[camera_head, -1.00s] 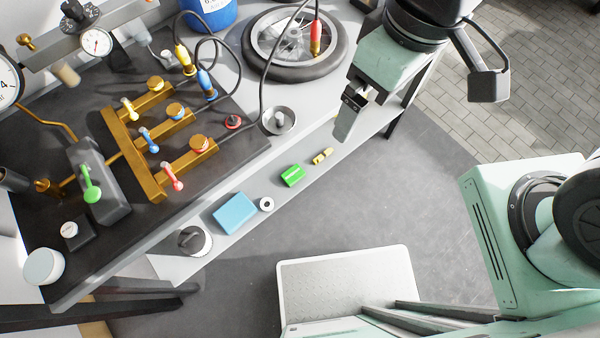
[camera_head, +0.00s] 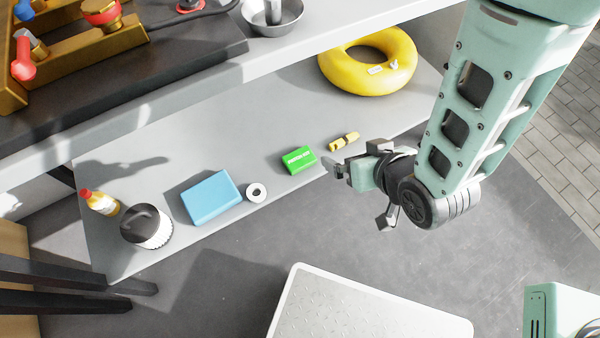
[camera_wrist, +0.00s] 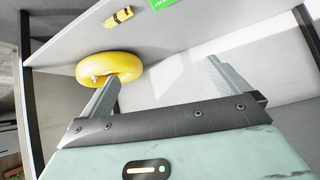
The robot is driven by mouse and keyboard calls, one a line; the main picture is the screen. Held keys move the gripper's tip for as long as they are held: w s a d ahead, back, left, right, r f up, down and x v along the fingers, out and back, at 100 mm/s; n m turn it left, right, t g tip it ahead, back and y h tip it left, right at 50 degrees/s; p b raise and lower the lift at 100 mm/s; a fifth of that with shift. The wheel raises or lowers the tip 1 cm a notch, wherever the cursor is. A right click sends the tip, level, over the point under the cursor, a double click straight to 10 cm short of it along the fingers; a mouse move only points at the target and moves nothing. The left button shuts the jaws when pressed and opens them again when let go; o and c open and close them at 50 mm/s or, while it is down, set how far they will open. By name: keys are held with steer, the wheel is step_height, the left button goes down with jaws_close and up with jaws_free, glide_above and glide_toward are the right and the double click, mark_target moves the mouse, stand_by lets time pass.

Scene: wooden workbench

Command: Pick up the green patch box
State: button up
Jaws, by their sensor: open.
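The green patch box (camera_head: 299,160) lies on the grey lower shelf (camera_head: 250,128), near its front edge. It has white lettering on top. In the wrist view only part of the green patch box (camera_wrist: 165,4) shows, cut off at the top edge. My gripper (camera_head: 333,167) is just right of the box in the head view, apart from it. In the wrist view my gripper (camera_wrist: 160,82) has its two fingers spread wide with nothing between them.
A yellow tool (camera_head: 344,141) lies just right of the box, close to my gripper. A blue box (camera_head: 211,197), a white tape roll (camera_head: 256,193), a black-and-white round container (camera_head: 147,227) and a small bottle (camera_head: 100,202) stand left. A yellow ring (camera_head: 340,70) lies behind. The workbench top overhangs the shelf.

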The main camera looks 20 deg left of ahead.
step_height(320, 180, down, 19)
steer(key=s+n+t+y+b, duration=0.2)
steer(key=s+y+b, duration=0.1)
steer(key=b, duration=1.5)
glide_toward(305, 167)
steer(key=d+x, duration=0.1)
steer(key=x, duration=0.3)
steer(key=shift+n+y, duration=0.4)
steer(key=b+x, duration=0.3)
steer(key=x, duration=0.2)
steer(key=shift+s+a, duration=0.15)
steer(key=shift+s, duration=0.05)
steer(key=shift+w+a, duration=0.2)
steer(key=shift+a, duration=0.05)
steer(key=shift+c, duration=0.3)
steer(key=c, duration=0.9)
